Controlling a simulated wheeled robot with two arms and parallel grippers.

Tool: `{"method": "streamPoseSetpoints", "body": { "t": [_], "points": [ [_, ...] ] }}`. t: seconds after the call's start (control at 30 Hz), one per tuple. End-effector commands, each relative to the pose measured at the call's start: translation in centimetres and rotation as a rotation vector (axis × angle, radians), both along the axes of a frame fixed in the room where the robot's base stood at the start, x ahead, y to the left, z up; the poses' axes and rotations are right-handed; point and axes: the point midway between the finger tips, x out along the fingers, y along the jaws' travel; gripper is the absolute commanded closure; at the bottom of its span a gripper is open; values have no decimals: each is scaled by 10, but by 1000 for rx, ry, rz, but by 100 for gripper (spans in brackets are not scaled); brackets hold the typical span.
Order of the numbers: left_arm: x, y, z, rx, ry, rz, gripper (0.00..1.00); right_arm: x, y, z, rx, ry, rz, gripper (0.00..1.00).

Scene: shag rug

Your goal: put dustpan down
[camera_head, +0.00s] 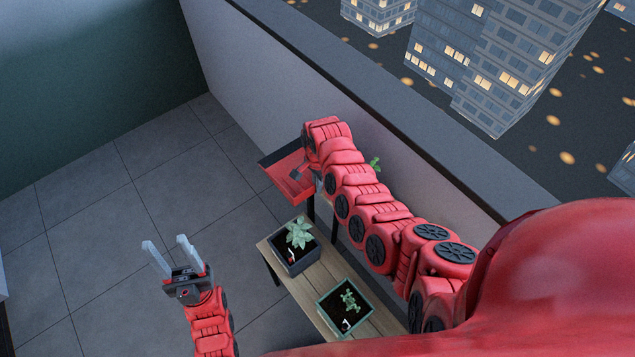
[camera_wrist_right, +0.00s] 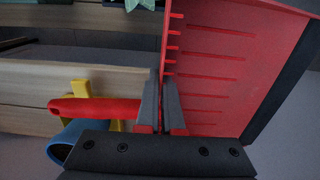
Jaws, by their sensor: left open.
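The red dustpan (camera_head: 285,172) is held out at the end of my right arm, near the wall, past the far end of the wooden bench. In the right wrist view the dustpan (camera_wrist_right: 225,70) shows its ribbed red pan and dark lip. My right gripper (camera_wrist_right: 163,100) is shut on it where the pan meets the red handle (camera_wrist_right: 95,108). In the head view the right fingers are hidden behind the arm. My left gripper (camera_head: 165,243) is open and empty above the tiled floor, left of the bench.
A wooden bench (camera_head: 312,286) bears two planters, a dark one (camera_head: 296,268) and a green-rimmed one (camera_head: 366,326). A low wall (camera_head: 260,85) runs along the right. A yellow item (camera_wrist_right: 80,88) and a blue item (camera_wrist_right: 62,145) lie near the handle. The floor (camera_head: 120,220) at left is clear.

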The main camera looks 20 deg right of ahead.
Motion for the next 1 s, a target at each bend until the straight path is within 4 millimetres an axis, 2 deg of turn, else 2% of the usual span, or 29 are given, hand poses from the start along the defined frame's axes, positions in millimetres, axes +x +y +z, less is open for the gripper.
{"method": "streamPoseSetpoints", "body": {
  "t": [0.37,0.57,0.9,1.0],
  "points": [
    [0,0,-5,0,0,0,50,1,0,-5,0,-3,-1,100],
    [0,0,-3,0,0,0,50,1,0,-3,0,-2,-1,66],
    [0,0,3,0,0,0,50,1,0,2,1,-2,-1,66],
    [0,0,-3,0,0,0,50,1,1,5,0,-2,1,66]
  ]
}}
